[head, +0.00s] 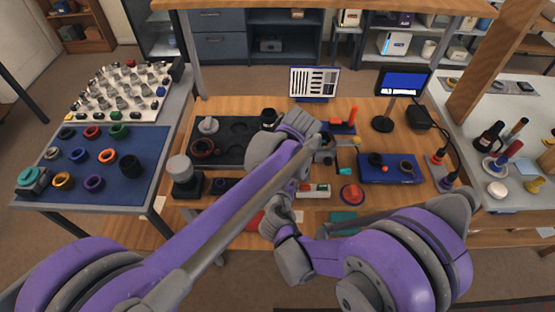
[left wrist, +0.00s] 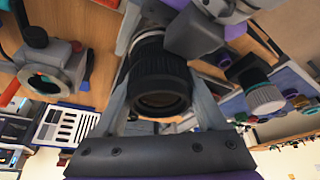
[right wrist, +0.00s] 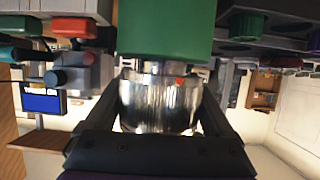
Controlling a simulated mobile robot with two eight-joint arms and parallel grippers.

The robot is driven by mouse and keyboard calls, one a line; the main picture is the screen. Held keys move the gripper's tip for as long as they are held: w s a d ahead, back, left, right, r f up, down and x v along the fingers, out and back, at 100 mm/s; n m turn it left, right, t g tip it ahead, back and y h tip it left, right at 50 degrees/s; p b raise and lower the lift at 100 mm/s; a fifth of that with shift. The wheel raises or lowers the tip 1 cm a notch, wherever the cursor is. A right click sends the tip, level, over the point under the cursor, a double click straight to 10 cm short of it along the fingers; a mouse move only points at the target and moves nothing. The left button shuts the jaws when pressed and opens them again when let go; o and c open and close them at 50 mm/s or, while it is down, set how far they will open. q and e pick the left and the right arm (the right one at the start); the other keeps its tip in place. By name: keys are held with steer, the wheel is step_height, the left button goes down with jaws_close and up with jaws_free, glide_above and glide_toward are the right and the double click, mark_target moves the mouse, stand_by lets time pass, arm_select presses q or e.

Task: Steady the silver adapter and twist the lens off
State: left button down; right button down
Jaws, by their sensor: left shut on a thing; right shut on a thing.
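The black lens (left wrist: 158,75), with a ribbed barrel and dark glass facing me, sits between the fingers of my left gripper (left wrist: 160,100) in the left wrist view. Grey parts partly cover its far end. The shiny silver adapter (right wrist: 160,100), with a small red dot near its upper edge, is held between the fingers of my right gripper (right wrist: 160,115) in the right wrist view. A large green block-like part (right wrist: 166,28) fills the picture just above it. In the head view my arms hide both the lens and the adapter, so their join cannot be made out.
The wooden bench (head: 365,110) carries a black tray (head: 235,150) at left, a blue pad (head: 390,170) at right and a small screen (head: 403,84) on a stand. A side table with a blue mat (head: 112,185) holds several coloured rings. My arms crowd the bench's middle.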

arm_select(q)
steer(key=shift+a+n, duration=0.1)
steer(key=shift+n, duration=0.9)
steer(key=shift+g+y, duration=0.3)
steer(key=shift+s+a+n+g+y, duration=0.1)
steer(key=shift+n+g+y, duration=0.25)
steer(key=shift+n, duration=0.95)
steer(key=shift+s+n+g+y, duration=0.1)
steer(key=shift+n+g+y, duration=0.2)
steer(key=shift+n, duration=1)
steer(key=shift+s+n+g, duration=0.1)
steer(key=shift+n+g, duration=0.25)
steer(key=shift+n, duration=0.25)
steer(key=shift+r, duration=0.35)
